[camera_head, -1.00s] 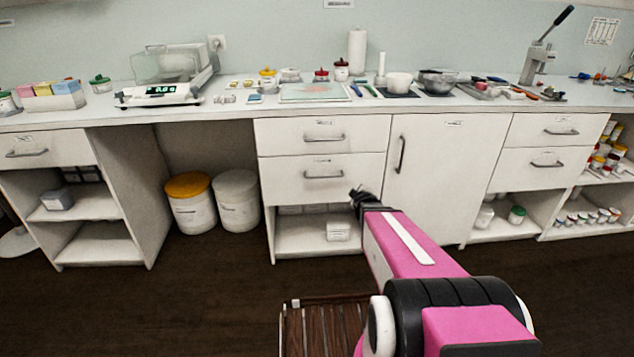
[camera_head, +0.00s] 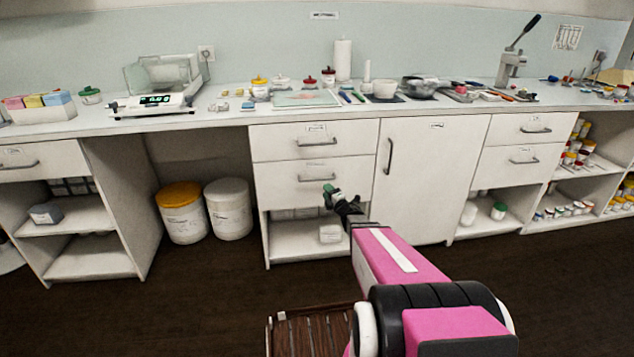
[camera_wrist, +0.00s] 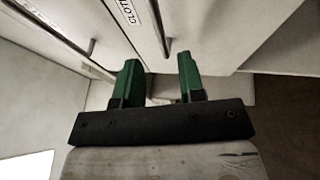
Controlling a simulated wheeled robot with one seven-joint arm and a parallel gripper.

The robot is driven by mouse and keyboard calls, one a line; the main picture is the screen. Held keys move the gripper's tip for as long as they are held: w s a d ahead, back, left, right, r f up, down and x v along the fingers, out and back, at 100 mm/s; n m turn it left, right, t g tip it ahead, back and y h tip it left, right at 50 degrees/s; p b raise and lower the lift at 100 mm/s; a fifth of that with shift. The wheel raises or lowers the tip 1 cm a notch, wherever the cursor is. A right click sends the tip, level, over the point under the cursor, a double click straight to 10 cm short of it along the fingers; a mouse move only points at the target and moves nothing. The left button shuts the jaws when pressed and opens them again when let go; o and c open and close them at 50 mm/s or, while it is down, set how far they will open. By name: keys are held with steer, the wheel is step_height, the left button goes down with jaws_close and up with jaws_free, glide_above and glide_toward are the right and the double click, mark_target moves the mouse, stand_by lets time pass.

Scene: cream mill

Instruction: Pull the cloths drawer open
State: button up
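The cloths drawer (camera_head: 280,185) is the lower of two stacked white drawers left of the tall cupboard door, and it is shut. Its grey bar handle (camera_head: 317,177) runs across the front. In the wrist view its label (camera_wrist: 124,12), partly cut off, reads "CLOT", beside the handle (camera_wrist: 165,42). My gripper (camera_head: 330,192) is in front of the drawer's lower part, just below and right of the handle. In the wrist view the green fingers (camera_wrist: 160,75) are apart with nothing between them. The handle's near end lies beyond the gap; I see no contact.
The upper drawer (camera_head: 270,142) and its handle (camera_head: 317,143) are just above. The cupboard door (camera_head: 425,185) with an upright handle is to the right. An open shelf with a white box (camera_head: 330,232) is below.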

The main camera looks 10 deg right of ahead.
mark_target(317, 180)
steer(key=x, duration=0.8)
steer(key=shift+w+a, duration=0.1)
steer(key=shift+w, duration=0.15)
jaws_close()
